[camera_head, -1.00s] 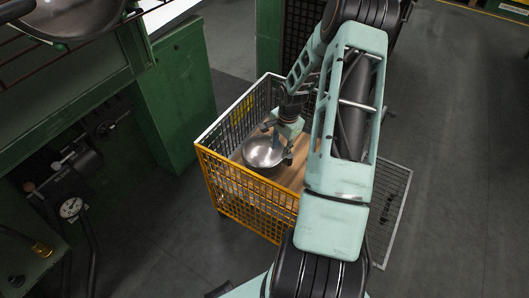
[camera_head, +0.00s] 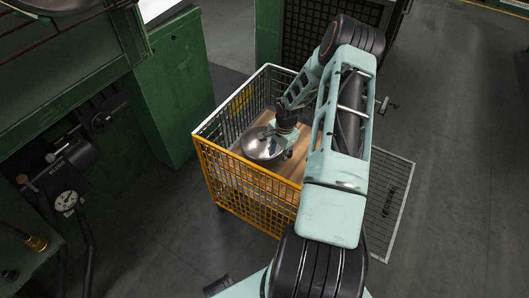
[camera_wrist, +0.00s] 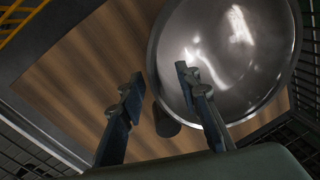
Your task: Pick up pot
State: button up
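A shiny metal pot (camera_head: 263,146) is in the yellow-fronted mesh crate (camera_head: 245,190), over its wooden floor. In the wrist view the pot (camera_wrist: 245,60) fills the upper right, with its round rim and a short dark handle (camera_wrist: 166,122). My gripper (camera_wrist: 158,72) is open, with its two fingers well apart. The right finger overlaps the bowl in the picture, and the left finger is over bare wood. The handle shows between the fingers; contact cannot be told. In the head view my gripper is at the pot's upper right, its fingers mostly hidden.
A flat mesh panel (camera_head: 390,210) lies beside the crate on the right. A green machine (camera_head: 172,90) stands to the left. Bare wooden floor (camera_wrist: 85,75) shows left of the pot.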

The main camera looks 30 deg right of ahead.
jog(key=shift+c, duration=0.6)
grip_shut()
